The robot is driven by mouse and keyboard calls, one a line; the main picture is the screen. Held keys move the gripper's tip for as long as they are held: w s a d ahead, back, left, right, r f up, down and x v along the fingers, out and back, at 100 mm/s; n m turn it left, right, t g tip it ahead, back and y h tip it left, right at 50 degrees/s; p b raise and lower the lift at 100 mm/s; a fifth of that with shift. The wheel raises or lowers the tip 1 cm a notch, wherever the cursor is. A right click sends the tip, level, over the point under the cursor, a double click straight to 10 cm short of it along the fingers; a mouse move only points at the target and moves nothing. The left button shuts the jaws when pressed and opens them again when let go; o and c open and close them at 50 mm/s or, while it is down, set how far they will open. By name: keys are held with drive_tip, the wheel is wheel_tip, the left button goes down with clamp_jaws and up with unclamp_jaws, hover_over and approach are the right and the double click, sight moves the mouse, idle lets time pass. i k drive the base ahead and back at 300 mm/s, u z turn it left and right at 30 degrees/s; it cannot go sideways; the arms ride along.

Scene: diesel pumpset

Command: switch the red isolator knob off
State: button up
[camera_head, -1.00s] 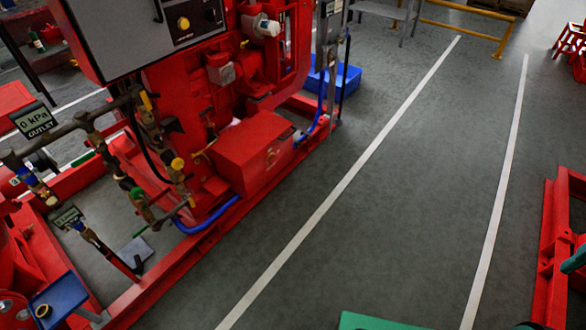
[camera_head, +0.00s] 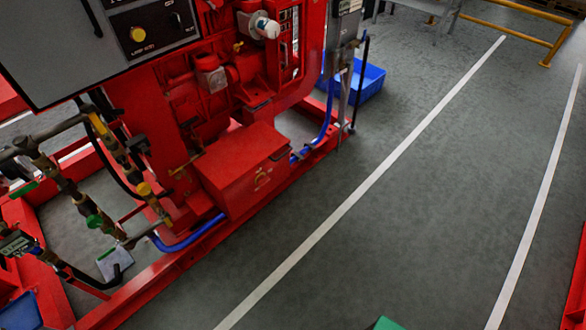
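I cannot make out a red isolator knob in this view. The grey control panel (camera_head: 75,45) on the red pumpset is at the upper left, cut off by the top edge. It carries a yellow button (camera_head: 138,34) and a dark knob (camera_head: 176,20) on a black plate. A grey box (camera_head: 345,8) on a post stands right of the engine, also cut off at the top. My gripper is not in view.
The red base frame (camera_head: 150,290) runs along the pumpset, with brass valves and pipes at left. A blue bin (camera_head: 366,82) stands behind the post. Open grey floor with white lines (camera_head: 375,195) lies to the right. A yellow rail (camera_head: 555,45) is at the back.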

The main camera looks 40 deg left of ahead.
sight(262, 179)
drive_tip(key=u, duration=0.4)
drive_tip(key=i, duration=1.1)
drive_tip(key=u, duration=0.6)
